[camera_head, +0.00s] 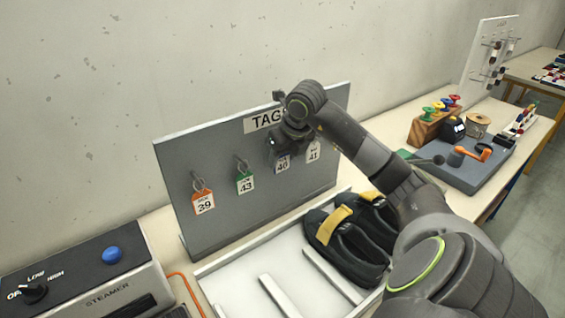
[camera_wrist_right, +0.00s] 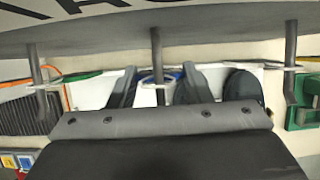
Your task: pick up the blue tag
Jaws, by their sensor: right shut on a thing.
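A grey tag board (camera_head: 225,207) with pegs stands on the bench. The tag numbered 40 (camera_head: 283,164) hangs at the third peg, partly covered by my right gripper (camera_head: 290,140). In the right wrist view, a blue edge of this tag (camera_wrist_right: 160,77) shows at the middle peg, between the two dark fingers of my right gripper (camera_wrist_right: 157,85). The gripper is shut on the blue tag, and the tag's ring still appears to be around the peg. My left gripper is not in view.
An orange tag (camera_head: 204,203), a green tag (camera_head: 245,183) and a pale tag (camera_head: 313,152) hang on neighbouring pegs. Dark shoes (camera_head: 345,247) lie in a white tray (camera_head: 235,285) below. A steamer (camera_head: 85,280) stands at the left.

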